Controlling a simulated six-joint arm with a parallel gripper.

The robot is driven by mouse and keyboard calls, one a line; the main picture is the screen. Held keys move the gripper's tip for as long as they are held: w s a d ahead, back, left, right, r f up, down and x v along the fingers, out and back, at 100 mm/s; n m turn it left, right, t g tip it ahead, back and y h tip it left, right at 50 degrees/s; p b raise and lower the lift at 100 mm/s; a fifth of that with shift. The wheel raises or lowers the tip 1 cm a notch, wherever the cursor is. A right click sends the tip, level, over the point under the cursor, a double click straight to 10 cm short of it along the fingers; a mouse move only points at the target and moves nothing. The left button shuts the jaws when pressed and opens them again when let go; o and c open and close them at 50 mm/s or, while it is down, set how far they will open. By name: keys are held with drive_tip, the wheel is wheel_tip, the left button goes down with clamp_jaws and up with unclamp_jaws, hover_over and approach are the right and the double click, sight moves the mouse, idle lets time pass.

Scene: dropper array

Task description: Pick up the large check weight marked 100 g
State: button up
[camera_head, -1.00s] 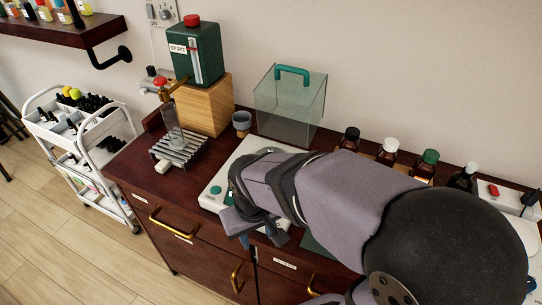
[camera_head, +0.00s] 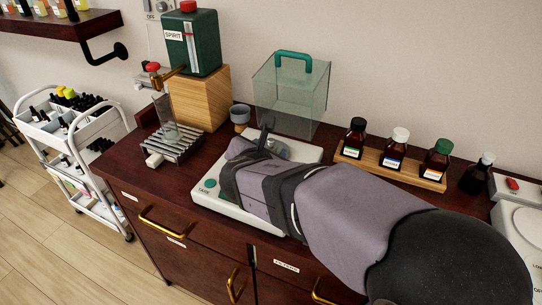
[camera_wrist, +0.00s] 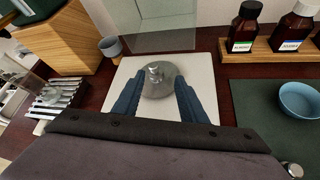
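A small silver knobbed weight (camera_wrist: 155,73) stands upright on the round metal pan (camera_wrist: 158,91) of the white balance (camera_wrist: 208,72) in the wrist view. No marking on it is readable, so I cannot tell if it is the 100 g one. My gripper (camera_wrist: 158,80) is open, its two blue fingers pointing toward the pan, one on each side of the weight and apart from it. In the head view my gripper (camera_head: 262,138) is over the balance (camera_head: 209,193), and my arm hides the weight. Another silver knob-like piece (camera_wrist: 292,170) shows at the lower right of the wrist view.
A clear box with a teal handle (camera_head: 291,98) stands behind the balance. A wooden rack (camera_head: 390,170) of brown bottles is to the right. A blue bowl (camera_wrist: 300,100) sits on a green mat (camera_wrist: 255,105). A grey cup (camera_head: 240,113) and slatted stand (camera_head: 174,146) are left.

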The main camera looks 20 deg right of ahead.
sight(271, 144)
drive_tip(key=n, duration=0.1)
drive_tip(key=w+f+n+t+b, duration=0.1)
drive_tip(key=n, duration=0.1)
drive_tip(key=shift+d, duration=0.15)
drive_tip(key=shift+w+n+t, duration=0.25)
drive_tip(key=shift+n+t, duration=0.15)
drive_tip(key=shift+n, duration=0.6)
drive_tip(key=shift+w+f, duration=0.1)
drive_tip(key=shift+f+b+x, duration=0.2)
drive_tip(key=shift+b+x, duration=0.05)
drive_tip(key=shift+x, duration=1.5)
drive_tip(key=shift+f+b+x, duration=0.15)
drive_tip(key=shift+b+x, duration=0.05)
drive_tip(key=shift+x, duration=1.55)
clamp_jaws()
